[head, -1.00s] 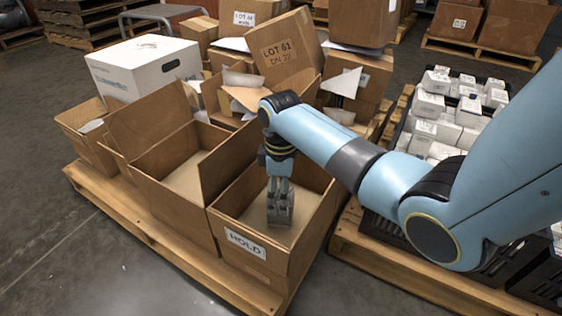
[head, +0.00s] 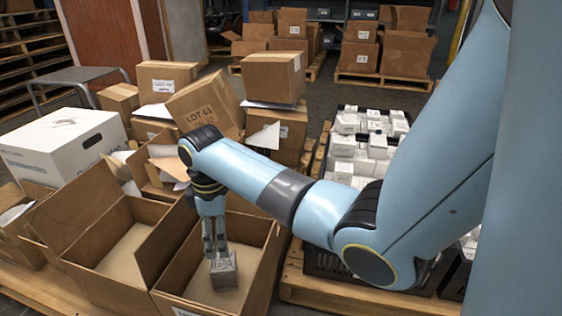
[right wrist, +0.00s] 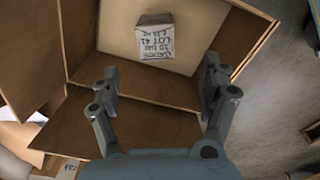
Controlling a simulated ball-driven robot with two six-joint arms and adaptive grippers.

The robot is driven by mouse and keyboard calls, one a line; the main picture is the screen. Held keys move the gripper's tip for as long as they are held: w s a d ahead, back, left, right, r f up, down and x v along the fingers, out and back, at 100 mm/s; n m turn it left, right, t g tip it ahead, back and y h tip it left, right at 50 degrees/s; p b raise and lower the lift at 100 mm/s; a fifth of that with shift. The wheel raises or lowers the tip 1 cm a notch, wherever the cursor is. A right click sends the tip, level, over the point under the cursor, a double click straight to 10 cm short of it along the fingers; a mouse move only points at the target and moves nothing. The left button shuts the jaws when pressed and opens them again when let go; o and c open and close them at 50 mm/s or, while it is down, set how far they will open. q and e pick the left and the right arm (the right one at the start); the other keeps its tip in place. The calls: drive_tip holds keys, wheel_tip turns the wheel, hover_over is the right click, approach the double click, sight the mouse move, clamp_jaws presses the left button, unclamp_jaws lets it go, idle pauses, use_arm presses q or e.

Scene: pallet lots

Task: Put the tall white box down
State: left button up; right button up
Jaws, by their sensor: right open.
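The white box (head: 223,271), with printed lettering on its label, rests on the floor of the open brown carton (head: 258,262) at the front. It also shows in the right wrist view (right wrist: 155,42), beyond the fingertips. My right gripper (head: 216,250) reaches down into this carton, just above the white box. In the right wrist view its two fingers (right wrist: 160,72) are spread wide with nothing between them. My left gripper is not in view.
A large white box (head: 62,145) is farther left. A tilted "LOT 61" carton (head: 207,106) and stacked cartons stand behind. Black crates of white boxes (head: 365,150) are at the right.

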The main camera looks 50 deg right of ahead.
drive_tip(key=s+a+f+m, duration=0.1)
drive_tip(key=s+m, duration=0.1)
drive_tip(key=s, duration=0.7)
drive_tip(key=s+a+f+m, duration=0.1)
drive_tip(key=s+m, duration=0.2)
drive_tip(key=s, duration=0.7)
drive_tip(key=s+f+m+t, duration=0.1)
drive_tip(key=s+m, duration=0.1)
drive_tip(key=s, duration=0.8)
drive_tip(key=shift+a+m, duration=0.4)
